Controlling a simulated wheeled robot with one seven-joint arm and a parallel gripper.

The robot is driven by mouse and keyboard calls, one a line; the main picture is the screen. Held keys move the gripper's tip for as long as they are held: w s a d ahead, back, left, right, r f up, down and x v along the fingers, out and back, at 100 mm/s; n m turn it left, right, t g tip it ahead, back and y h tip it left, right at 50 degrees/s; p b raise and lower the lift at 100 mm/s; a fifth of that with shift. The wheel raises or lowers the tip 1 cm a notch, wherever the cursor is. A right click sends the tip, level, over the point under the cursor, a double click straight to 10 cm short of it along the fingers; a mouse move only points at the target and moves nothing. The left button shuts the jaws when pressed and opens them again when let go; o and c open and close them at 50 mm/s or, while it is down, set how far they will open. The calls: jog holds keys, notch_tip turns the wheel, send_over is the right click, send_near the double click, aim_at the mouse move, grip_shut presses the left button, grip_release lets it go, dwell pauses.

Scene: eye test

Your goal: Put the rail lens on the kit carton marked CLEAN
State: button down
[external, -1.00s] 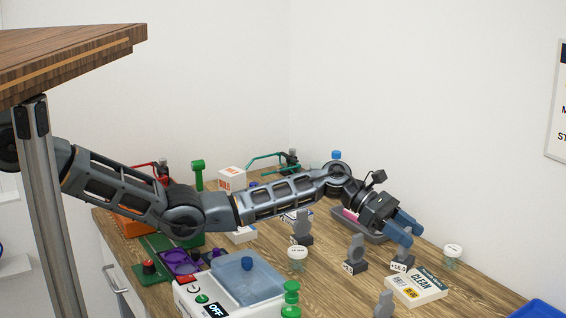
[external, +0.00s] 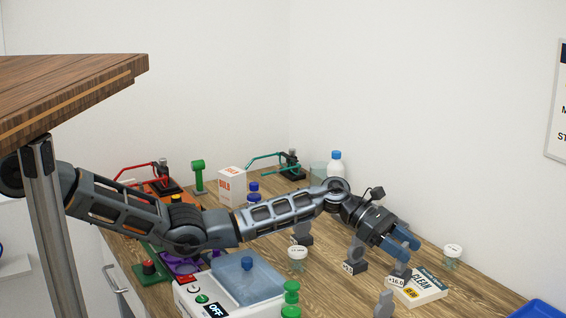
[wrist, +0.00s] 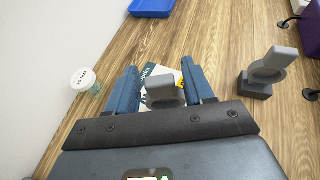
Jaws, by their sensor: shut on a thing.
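My gripper (external: 402,242) has its blue fingers shut on a grey rail lens (external: 401,268) labelled +16.0. In the wrist view the lens (wrist: 160,92) shows between the two fingers (wrist: 162,88). The white kit carton (external: 428,289) marked CLEAN lies flat on the bench, right by the held lens. In the wrist view the carton (wrist: 157,71) shows behind the lens, partly hidden by it and the fingers. The lens overlaps the carton's left part in the external view; I cannot tell whether it touches it.
Other grey lenses stand to the left (external: 356,256) and nearer the camera (external: 384,304). A lidded jar (external: 452,252) stands behind the carton. A blue tray (external: 540,309) is at the lower right. A white device (external: 203,297) with a blue lid stands at front left.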

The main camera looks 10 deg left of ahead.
jog(key=shift+f, duration=0.1)
jog(key=shift+c, duration=2.1)
grip_release()
jog(key=shift+w+a+r, duration=0.1)
jog(key=shift+a+r, duration=0.1)
jog(key=shift+a, duration=0.05)
jog(key=v, duration=1.1)
jog(key=shift+a, duration=0.15)
jog(key=shift+w+r, duration=0.1)
